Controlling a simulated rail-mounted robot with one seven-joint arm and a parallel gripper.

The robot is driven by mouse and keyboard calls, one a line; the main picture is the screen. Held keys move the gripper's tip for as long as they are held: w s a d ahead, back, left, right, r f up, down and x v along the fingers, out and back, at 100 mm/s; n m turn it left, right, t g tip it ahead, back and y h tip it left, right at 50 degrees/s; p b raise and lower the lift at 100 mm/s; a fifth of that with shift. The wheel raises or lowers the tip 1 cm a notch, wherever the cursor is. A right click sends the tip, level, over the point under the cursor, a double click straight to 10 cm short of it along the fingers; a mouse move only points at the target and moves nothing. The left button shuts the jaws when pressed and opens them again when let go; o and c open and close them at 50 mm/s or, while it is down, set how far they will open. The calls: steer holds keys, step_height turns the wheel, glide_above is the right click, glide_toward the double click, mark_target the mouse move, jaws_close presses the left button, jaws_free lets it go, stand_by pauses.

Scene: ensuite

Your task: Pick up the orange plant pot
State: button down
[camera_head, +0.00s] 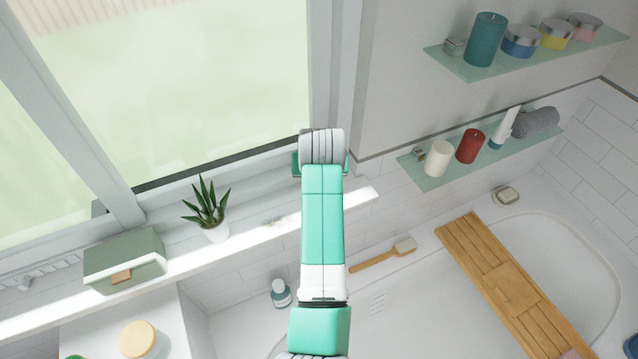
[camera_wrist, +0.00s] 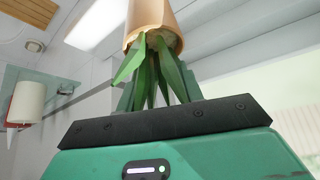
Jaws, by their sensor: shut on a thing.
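The orange plant pot (camera_wrist: 152,22) shows as a pale orange pot at the top of the wrist view, with its green leaves (camera_wrist: 152,75) pointing toward my gripper's palm. My gripper (camera_wrist: 158,68) is shut on the pot. Its fingers run on either side of the leaves, and the tips are partly hidden by the plant. In the head view my arm covers the gripper and the orange pot. The wrist view appears upside down. I cannot tell whether the pot touches the sill.
A plant in a white pot (camera_head: 216,232) and a green box (camera_head: 124,262) stand on the windowsill to the left. Two glass shelves with candles and jars (camera_head: 500,150) are on the right wall. A wooden board (camera_head: 505,275) spans the bathtub. A brush (camera_head: 383,256) lies nearby.

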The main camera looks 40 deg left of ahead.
step_height(320, 180, up, 4)
steer(key=shift+f+b, duration=0.15)
steer(key=shift+b, duration=0.3)
steer(key=s+d+r+b, duration=0.1)
steer(key=s+d, duration=0.3)
steer(key=s, duration=1.1)
steer(key=shift+s+r, duration=0.15)
steer(key=shift+s, duration=0.1)
